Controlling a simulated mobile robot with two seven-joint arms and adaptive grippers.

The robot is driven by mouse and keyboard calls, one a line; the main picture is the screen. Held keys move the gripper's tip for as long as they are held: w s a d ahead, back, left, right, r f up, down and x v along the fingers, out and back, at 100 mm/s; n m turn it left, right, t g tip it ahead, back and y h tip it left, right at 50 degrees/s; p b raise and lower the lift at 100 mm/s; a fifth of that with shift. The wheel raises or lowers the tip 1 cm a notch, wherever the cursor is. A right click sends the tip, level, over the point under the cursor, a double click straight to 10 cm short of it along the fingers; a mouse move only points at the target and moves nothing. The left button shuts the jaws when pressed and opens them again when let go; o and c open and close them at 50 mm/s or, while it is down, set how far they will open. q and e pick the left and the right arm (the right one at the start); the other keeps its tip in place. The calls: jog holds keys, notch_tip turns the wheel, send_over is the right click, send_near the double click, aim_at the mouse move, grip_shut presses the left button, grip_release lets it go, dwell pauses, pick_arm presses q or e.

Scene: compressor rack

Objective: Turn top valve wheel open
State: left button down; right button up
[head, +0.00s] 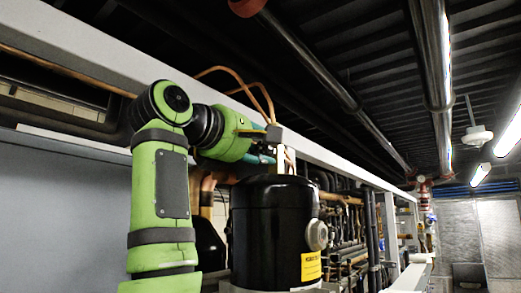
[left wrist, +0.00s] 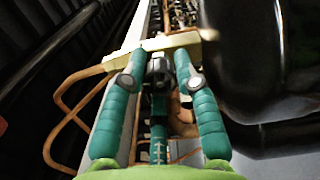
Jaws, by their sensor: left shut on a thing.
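My left gripper (head: 262,150) reaches in from the left, above and behind the black compressor tank in the head view. In the left wrist view its two teal fingers (left wrist: 158,68) lie on either side of a dark valve wheel (left wrist: 157,73). The gripper is shut on this wheel. The wheel's outline is partly hidden between the fingers, and I cannot tell how far it is turned. In the head view the gripper and the tank hide the wheel. My right gripper is not in view.
The black tank (head: 270,225) with a yellow label stands close below the gripper. Copper pipes (left wrist: 72,110) curve beside the fingers. A pale beam (head: 330,160) runs along the rack behind the gripper. Dark overhead pipes (head: 310,65) run above, with open air beneath them.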

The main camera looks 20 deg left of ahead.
pick_arm(q)
jog(key=shift+d+n, duration=0.1)
jog(key=shift+n, duration=1.5)
jog(key=shift+r+n, duration=0.1)
jog(key=shift+n, duration=0.2)
jog(key=c, duration=1.2)
grip_release()
jog(key=shift+d, duration=0.1)
jog(key=shift+s+a, duration=0.2)
jog(key=shift+s, duration=0.05)
jog(key=v, duration=1.1)
jog(key=shift+s, duration=0.2)
